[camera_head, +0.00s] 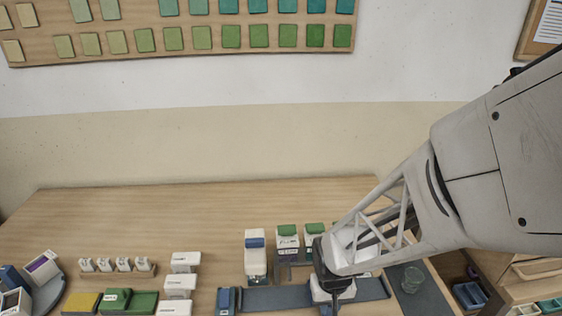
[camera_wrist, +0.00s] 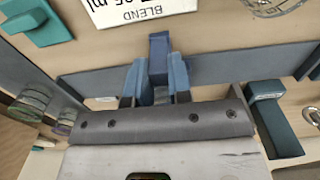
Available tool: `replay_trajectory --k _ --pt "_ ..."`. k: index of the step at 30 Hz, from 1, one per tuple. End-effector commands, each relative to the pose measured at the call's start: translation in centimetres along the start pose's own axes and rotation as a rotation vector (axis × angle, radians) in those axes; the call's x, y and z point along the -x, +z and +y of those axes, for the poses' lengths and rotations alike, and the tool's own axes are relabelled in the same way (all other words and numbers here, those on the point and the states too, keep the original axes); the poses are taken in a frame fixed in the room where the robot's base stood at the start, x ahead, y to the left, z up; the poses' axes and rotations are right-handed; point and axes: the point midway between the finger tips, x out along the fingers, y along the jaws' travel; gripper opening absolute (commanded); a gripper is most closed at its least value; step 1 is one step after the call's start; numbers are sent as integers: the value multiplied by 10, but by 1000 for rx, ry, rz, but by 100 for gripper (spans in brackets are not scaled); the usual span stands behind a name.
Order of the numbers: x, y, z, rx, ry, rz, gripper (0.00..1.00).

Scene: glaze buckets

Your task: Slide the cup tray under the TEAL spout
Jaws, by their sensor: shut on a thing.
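My gripper (camera_wrist: 158,85) shows in the wrist view with its two blue fingers shut on an upright blue-grey block that looks like a handle (camera_wrist: 158,47). The block stands at a long blue-grey strip (camera_wrist: 225,66), also visible in the head view (camera_head: 275,298). I cannot tell which part is the cup tray. My gripper in the head view (camera_head: 333,288) is low over the strip, its fingertips mostly hidden. I cannot identify a teal spout with certainty.
A clear glass (camera_head: 411,280) stands on a dark mat (camera_head: 430,300) to the right. White blocks (camera_head: 180,283), a small rack (camera_head: 118,270) and green boxes (camera_head: 116,299) are on the left. A teal-topped piece (camera_wrist: 275,118) is near my gripper. The back of the table is clear.

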Motion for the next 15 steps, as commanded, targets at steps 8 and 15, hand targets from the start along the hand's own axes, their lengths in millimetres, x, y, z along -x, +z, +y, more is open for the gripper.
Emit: replay_trajectory --k 8,15 --pt "0 0 -12 1 0 0 0" --pt "0 0 -14 0 0 0 0"
